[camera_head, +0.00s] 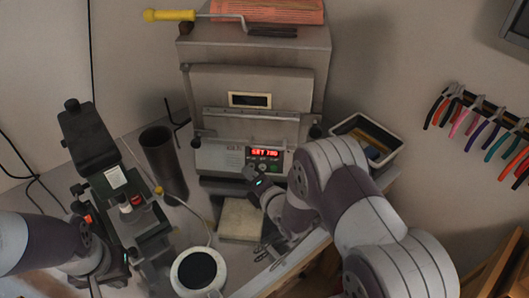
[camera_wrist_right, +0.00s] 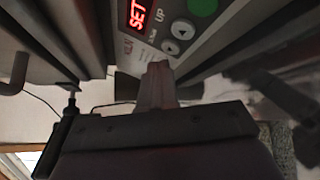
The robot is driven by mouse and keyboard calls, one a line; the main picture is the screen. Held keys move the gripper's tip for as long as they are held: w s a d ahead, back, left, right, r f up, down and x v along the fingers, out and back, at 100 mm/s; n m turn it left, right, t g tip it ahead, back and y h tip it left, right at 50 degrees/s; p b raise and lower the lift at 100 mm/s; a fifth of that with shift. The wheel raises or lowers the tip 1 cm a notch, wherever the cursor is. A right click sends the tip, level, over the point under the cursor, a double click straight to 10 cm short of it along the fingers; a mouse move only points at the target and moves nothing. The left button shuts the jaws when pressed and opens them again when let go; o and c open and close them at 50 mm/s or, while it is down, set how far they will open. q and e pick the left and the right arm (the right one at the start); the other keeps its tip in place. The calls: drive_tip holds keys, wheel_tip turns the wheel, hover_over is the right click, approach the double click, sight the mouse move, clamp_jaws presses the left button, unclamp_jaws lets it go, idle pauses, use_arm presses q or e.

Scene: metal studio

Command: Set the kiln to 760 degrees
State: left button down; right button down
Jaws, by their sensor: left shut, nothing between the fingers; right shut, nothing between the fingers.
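The kiln (camera_head: 258,85) stands at the back, its front door closed. Its control panel (camera_head: 238,160) has a lit red display (camera_head: 265,152) that reads SET and a number; the digits look like 700 but are not sharp. Buttons sit below the display. In the right wrist view I see part of the display (camera_wrist_right: 136,13), the UP button (camera_wrist_right: 183,28), another arrow button (camera_wrist_right: 172,48) and a green button (camera_wrist_right: 203,7). My right gripper (camera_wrist_right: 158,70) is shut and empty, its tips close to the lower arrow button; contact cannot be told. My left gripper (camera_head: 145,268) is shut and empty, low at left.
A dark machine (camera_head: 100,165) and a dark cylinder (camera_head: 163,160) stand left of the kiln. A pale block (camera_head: 242,218) lies below the panel. A white round device (camera_head: 198,272) is at the front. A tray (camera_head: 368,138) is right of the kiln. Pliers (camera_head: 480,118) hang on the wall.

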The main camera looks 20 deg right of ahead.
idle(0.4)
drive_tip(key=shift+w+d+f+b, duration=0.15)
drive_tip(key=shift+w+f+b, duration=0.1)
drive_tip(key=shift+b, duration=0.1)
drive_tip(key=shift+w+r, duration=0.1)
drive_tip(key=shift+w, duration=0.05)
drive_tip(key=shift+w+d, duration=0.1)
idle(0.4)
drive_tip(key=shift+s+a+r, duration=0.2)
drive_tip(key=shift+s+a, duration=0.05)
drive_tip(key=shift+s, duration=0.25)
